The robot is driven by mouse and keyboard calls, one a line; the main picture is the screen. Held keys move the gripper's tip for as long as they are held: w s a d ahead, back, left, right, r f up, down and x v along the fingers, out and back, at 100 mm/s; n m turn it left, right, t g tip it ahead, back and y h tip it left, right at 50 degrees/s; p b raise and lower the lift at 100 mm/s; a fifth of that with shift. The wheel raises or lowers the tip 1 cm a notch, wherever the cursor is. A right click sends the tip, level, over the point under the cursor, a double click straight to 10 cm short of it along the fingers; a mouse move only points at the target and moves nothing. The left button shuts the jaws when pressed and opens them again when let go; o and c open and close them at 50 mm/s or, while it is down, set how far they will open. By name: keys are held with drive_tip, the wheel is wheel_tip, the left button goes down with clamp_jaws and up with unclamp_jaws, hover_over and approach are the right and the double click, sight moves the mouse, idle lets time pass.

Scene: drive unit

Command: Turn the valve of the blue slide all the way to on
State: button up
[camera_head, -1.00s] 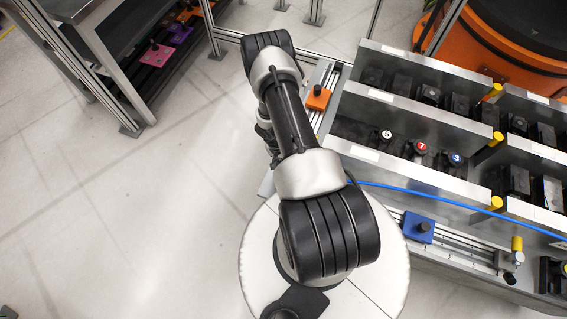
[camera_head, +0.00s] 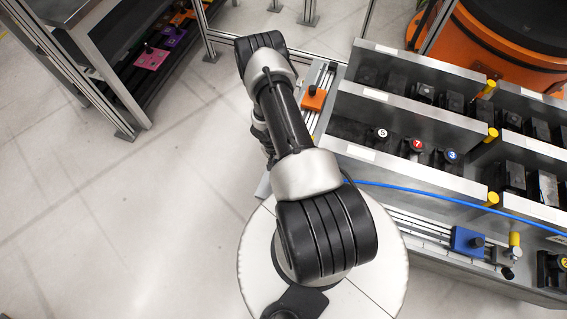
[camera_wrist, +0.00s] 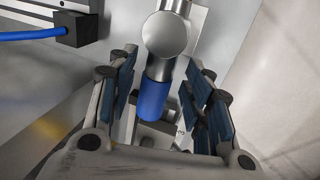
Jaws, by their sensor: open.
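The blue slide (camera_head: 467,241) sits on a rail along the front of the metal unit, near the rail's right end in the head view. In the wrist view a metal valve (camera_wrist: 167,35) with a blue-tipped handle (camera_wrist: 154,97) stands between the fingers of my gripper (camera_wrist: 163,95). The gripper is open, with a finger on each side of the blue tip. I see gaps beside the tip, but cannot tell whether any finger touches it. My gripper and this valve are not visible in the head view. I see no on/off marking.
A blue hose (camera_head: 420,192) runs across the metal unit, and in the wrist view a blue hose (camera_wrist: 28,34) enters a black block (camera_wrist: 76,25). An orange slide (camera_head: 313,98) sits on another rail. Open floor (camera_head: 130,200) lies to the left.

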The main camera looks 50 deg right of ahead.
drive_tip(key=v, duration=1.2)
drive_tip(key=w+a+r+n+t+h, duration=0.1)
drive_tip(key=w+a+r+n+t, duration=0.2)
drive_tip(key=r, duration=1.3)
drive_tip(key=w+a+r+n, duration=0.3)
drive_tip(key=a+r, duration=0.2)
drive_tip(key=r, duration=1)
drive_tip(key=s+a+r+n+t+y, duration=0.2)
drive_tip(key=s+a+r+n+t, duration=0.2)
drive_tip(key=s+a+r, duration=1.1)
drive_tip(key=s+r+n, duration=0.1)
drive_tip(key=n, duration=0.2)
drive_tip(key=shift+s+r+n, duration=0.15)
drive_tip(key=shift+s+n, duration=0.2)
drive_tip(key=shift+n, duration=0.05)
